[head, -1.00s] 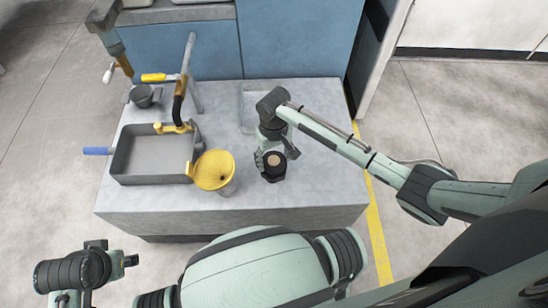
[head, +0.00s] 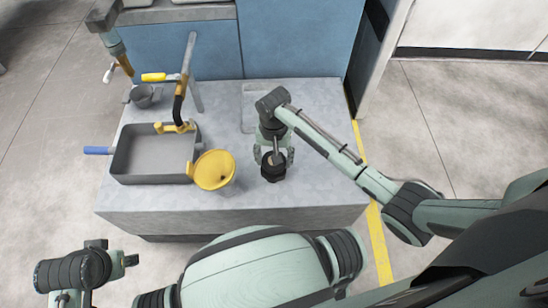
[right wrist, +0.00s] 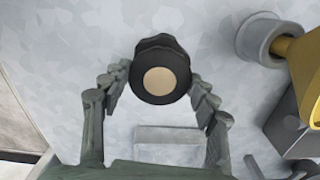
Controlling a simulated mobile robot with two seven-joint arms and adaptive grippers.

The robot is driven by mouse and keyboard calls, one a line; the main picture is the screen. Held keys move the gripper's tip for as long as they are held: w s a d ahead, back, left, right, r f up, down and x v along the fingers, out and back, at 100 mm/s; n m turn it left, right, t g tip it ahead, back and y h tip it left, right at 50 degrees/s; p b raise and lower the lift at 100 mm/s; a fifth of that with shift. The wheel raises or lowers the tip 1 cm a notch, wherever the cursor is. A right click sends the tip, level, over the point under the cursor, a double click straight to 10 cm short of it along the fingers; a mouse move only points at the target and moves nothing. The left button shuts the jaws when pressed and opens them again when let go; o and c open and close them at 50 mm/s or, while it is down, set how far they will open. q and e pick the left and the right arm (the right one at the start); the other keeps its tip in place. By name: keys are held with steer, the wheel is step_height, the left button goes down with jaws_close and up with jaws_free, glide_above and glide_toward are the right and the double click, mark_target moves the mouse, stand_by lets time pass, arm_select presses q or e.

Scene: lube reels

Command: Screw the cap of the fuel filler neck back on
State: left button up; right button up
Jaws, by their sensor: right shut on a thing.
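A round black cap with a tan disc on its top (right wrist: 160,82) is between the fingers of my right gripper (right wrist: 160,92) in the right wrist view. The fingers are shut on its sides. A black wavy-edged part, which looks like the filler neck (right wrist: 158,43), shows just beyond the cap; the two overlap, and I cannot tell whether the threads are engaged. In the head view the black neck (head: 273,171) stands on the grey worktop below my right gripper (head: 273,157). My left gripper (head: 130,261) is at the lower left, away from the worktop; its jaw opening is unclear.
A yellow funnel (head: 214,170) on a grey container stands left of the neck. The worktop (head: 325,160) right of the neck is clear.

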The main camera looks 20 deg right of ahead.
steer(key=shift+m, duration=1)
steer(key=o, duration=1.6)
steer(key=shift+o, duration=0.2)
steer(key=shift+r, duration=3)
step_height(320, 180, down, 6)
steer(key=shift+f, duration=0.2)
steer(key=shift+r+n, duration=0.15)
steer(key=shift+n, duration=0.85)
